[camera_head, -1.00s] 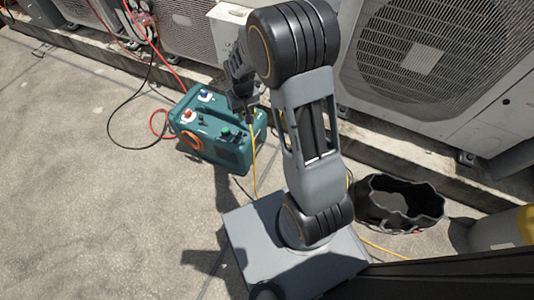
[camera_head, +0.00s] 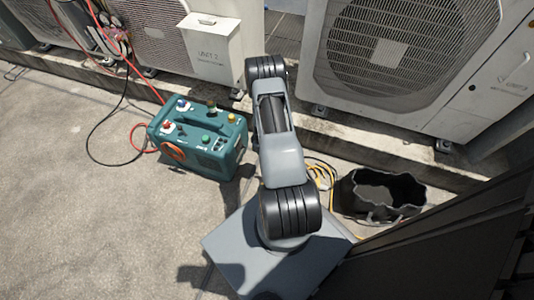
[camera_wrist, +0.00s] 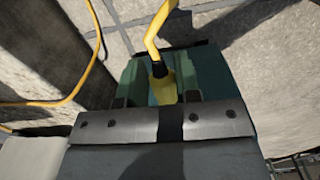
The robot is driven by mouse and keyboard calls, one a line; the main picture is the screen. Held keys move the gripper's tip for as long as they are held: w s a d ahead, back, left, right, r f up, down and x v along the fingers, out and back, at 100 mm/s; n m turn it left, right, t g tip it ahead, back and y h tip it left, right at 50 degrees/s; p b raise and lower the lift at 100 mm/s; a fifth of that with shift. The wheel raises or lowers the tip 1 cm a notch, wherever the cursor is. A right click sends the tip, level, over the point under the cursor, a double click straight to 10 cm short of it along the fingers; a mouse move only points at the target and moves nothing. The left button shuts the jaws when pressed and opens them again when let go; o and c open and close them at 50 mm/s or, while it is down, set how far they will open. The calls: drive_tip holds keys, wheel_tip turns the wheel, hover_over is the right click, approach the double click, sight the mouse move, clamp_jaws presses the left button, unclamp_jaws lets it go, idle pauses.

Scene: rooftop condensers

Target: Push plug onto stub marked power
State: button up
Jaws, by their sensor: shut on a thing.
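The teal machine (camera_head: 205,150) stands on the concrete left of my arm in the head view. Coloured stubs show on it, among them a blue one (camera_head: 183,106), a green one (camera_head: 206,139) and a yellow one (camera_head: 231,118). Their markings are too small to read, so I cannot tell which says power. My gripper (camera_wrist: 163,90) shows in the wrist view, shut on a yellow plug (camera_wrist: 164,88) with a yellow cable (camera_wrist: 158,28) leading away from it. Teal surfaces show around the plug. In the head view my arm hides the gripper and plug.
Condenser units (camera_head: 400,50) and a white box (camera_head: 212,48) line the concrete ledge behind the machine. A black open bag (camera_head: 380,195) stands right of my base. Red and black hoses (camera_head: 95,130) lie at left. The front left ground is clear.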

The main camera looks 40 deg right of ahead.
drive_tip(key=shift+w+a+f+b, duration=0.2)
drive_tip(key=shift+w+a+f, duration=0.1)
drive_tip(key=shift+w+f, duration=0.3)
drive_tip(key=shift+w+a+f+b, duration=0.2)
drive_tip(key=shift+w+a+f, duration=0.05)
drive_tip(key=shift+w+f, duration=0.35)
drive_tip(key=shift+w+a+b, duration=0.35)
drive_tip(key=shift+w, duration=0.25)
drive_tip(key=shift+w+a+b, duration=0.3)
drive_tip(key=shift+w, duration=0.25)
idle(1.8)
drive_tip(key=o, duration=1.1)
drive_tip(key=shift+s+d+p, duration=0.2)
drive_tip(key=shift+s+d, duration=0.4)
drive_tip(key=shift+s, duration=0.5)
drive_tip(key=shift+s+d+p, duration=0.25)
drive_tip(key=shift+s+d, duration=0.35)
drive_tip(key=shift+s, duration=0.55)
drive_tip(key=shift+s+d+p, duration=0.2)
drive_tip(key=shift+s+d, duration=0.4)
drive_tip(key=shift+s, duration=0.5)
